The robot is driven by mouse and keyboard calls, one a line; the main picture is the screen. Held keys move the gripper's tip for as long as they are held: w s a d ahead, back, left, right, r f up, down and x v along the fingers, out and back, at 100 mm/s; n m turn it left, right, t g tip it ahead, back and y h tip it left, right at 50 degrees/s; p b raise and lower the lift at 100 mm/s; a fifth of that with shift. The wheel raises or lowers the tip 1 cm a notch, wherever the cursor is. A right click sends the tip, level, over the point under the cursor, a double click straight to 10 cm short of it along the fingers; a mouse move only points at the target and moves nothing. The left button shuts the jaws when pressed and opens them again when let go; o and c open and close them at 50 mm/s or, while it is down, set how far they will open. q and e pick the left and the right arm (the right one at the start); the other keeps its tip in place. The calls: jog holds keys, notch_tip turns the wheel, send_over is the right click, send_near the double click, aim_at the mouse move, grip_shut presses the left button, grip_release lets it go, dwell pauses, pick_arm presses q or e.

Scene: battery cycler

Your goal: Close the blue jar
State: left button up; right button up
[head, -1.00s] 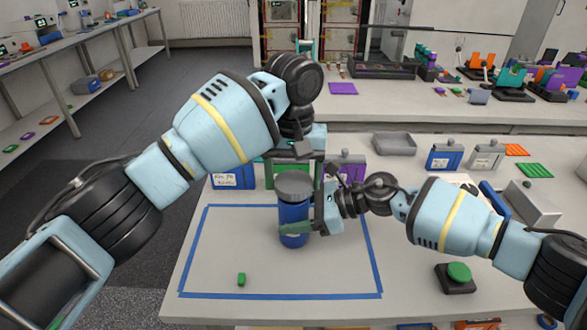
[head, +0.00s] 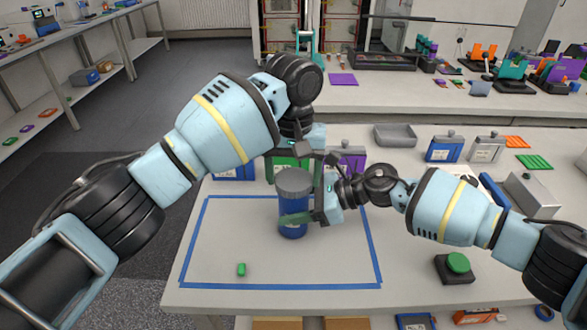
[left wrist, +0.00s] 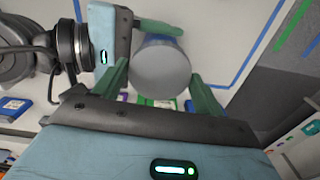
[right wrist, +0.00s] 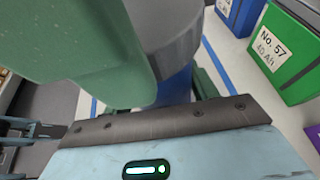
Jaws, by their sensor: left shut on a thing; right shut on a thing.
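The blue jar (head: 293,226) stands upright on the table inside a blue tape outline. Its grey round lid (head: 295,184) is at the top of the jar; whether it is fully seated cannot be told. My left gripper (left wrist: 159,72) is above, with its green fingers on either side of the lid, shut on it. In the head view its fingertips are mostly hidden. My right gripper (head: 296,218) comes from the right and is shut on the jar's body below the lid. The right wrist view shows the blue body (right wrist: 176,87) and the lid (right wrist: 168,25) between the fingers.
A small green block (head: 241,269) lies inside the tape outline (head: 193,240). Green (head: 289,166) and purple (head: 352,160) boxes stand close behind the jar. A green button on a black base (head: 457,263) is at the right.

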pick_arm(q)
jog(key=shift+f, duration=0.5)
dwell(0.6)
